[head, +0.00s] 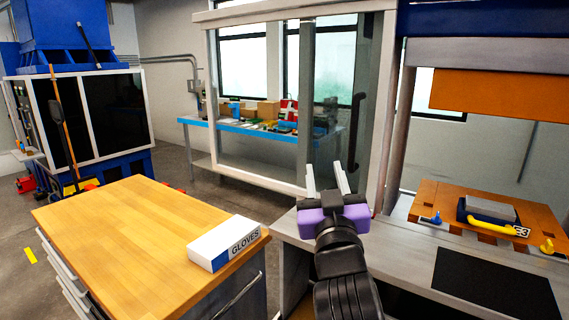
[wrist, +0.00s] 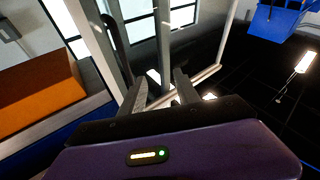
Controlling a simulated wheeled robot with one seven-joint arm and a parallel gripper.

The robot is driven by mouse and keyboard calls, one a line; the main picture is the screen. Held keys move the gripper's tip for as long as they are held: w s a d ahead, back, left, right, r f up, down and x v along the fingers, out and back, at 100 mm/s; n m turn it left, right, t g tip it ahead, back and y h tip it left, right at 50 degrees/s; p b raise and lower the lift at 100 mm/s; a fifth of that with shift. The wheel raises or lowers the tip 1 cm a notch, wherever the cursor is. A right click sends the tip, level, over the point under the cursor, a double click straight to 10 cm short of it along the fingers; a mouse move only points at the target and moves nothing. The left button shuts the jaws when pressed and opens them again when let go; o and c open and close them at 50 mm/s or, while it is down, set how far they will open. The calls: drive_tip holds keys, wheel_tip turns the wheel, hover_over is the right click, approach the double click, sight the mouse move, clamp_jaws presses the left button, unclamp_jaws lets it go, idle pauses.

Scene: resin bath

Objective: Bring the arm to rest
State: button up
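My gripper (head: 327,180) is raised in the middle of the head view, with its purple body and two light fingers pointing up and away. The fingers stand apart with nothing between them. In the wrist view my gripper (wrist: 160,92) also shows its two fingers apart and empty. The arm stands in front of the gap between the wooden-topped cabinet (head: 120,225) and the grey machine bench (head: 400,255). No object is held.
A white and blue gloves box (head: 224,243) lies on the cabinet's right end. A framed clear panel (head: 255,100) stands behind my gripper. An orange block (head: 497,95) hangs over the orange plate (head: 440,198) at right. Grey floor shows at left.

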drive_tip(key=s+d+f+n+y, duration=0.2)
drive_tip(key=s+d+f+y, duration=0.15)
drive_tip(key=s+f, duration=1.45)
drive_tip(key=s+d+f+m+g+h, duration=0.1)
drive_tip(key=s+d+f+g, duration=0.1)
drive_tip(key=s, duration=0.9)
drive_tip(key=s+d+f+m+g+h, duration=0.1)
drive_tip(key=s+d+f+g, duration=0.1)
drive_tip(key=s+f, duration=0.4)
drive_tip(key=s+d+f+m+g+h, duration=0.1)
drive_tip(key=s+d+f, duration=0.3)
drive_tip(key=s, duration=1.1)
drive_tip(key=shift+s+d+f+m+g, duration=0.35)
drive_tip(key=shift+s+m+g, duration=0.05)
drive_tip(key=shift+g, duration=0.5)
